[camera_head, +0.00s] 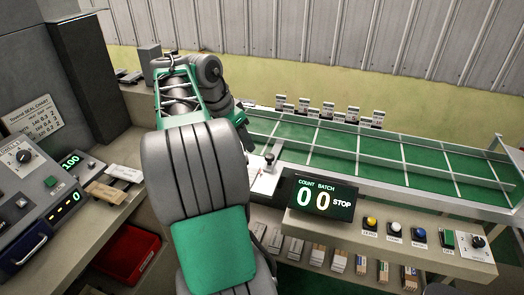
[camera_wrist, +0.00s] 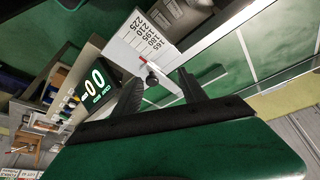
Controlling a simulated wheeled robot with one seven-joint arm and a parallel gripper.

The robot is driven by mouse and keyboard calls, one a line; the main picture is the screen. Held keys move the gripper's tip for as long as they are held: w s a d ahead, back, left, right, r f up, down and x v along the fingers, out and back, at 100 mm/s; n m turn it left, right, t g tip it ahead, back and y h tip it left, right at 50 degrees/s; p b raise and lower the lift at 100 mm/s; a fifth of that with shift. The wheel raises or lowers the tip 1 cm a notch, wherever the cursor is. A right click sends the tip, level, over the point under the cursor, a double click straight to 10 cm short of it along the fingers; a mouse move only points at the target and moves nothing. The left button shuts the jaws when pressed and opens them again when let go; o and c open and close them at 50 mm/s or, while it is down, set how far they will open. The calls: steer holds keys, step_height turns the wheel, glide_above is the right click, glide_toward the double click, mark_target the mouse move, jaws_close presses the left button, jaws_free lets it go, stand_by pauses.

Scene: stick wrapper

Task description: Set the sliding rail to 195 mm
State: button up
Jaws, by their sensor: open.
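The sliding rail's dark knob (camera_wrist: 151,79) shows in the wrist view between and just beyond my gripper's (camera_wrist: 160,88) two spread fingers. The fingers are open, and I see nothing held. A white scale plate (camera_wrist: 158,36) with black numbers, 225, 210 and 195 among them, lies beyond the knob. In the head view the knob (camera_head: 269,158) stands upright over the white plate (camera_head: 264,182), right of my arm, which hides most of the gripper.
A counter display (camera_head: 322,197) reads 00 and STOP beside the knob. A row of buttons (camera_head: 395,228) runs along the bench front. The green conveyor (camera_head: 335,140) with pale rails lies behind. A control panel (camera_head: 40,190) and red bin (camera_head: 125,254) are at left.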

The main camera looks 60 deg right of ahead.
mark_target(269, 156)
steer(key=s+d+f+m+b, duration=0.1)
steer(key=d+f, duration=0.1)
steer(key=s+d+f+m, duration=0.1)
steer(key=s+d+f, duration=0.1)
steer(key=f, duration=0.1)
steer(key=s+d+f+m+b, duration=0.1)
steer(key=s+f, duration=0.1)
steer(key=shift+s+d+f+g+b, duration=0.15)
steer(key=shift+s+d+g+b, duration=0.15)
steer(key=shift+d+b, duration=0.1)
steer(key=shift+w, duration=0.1)
steer(key=shift+c, duration=0.2)
jaws_close()
stand_by(0.7)
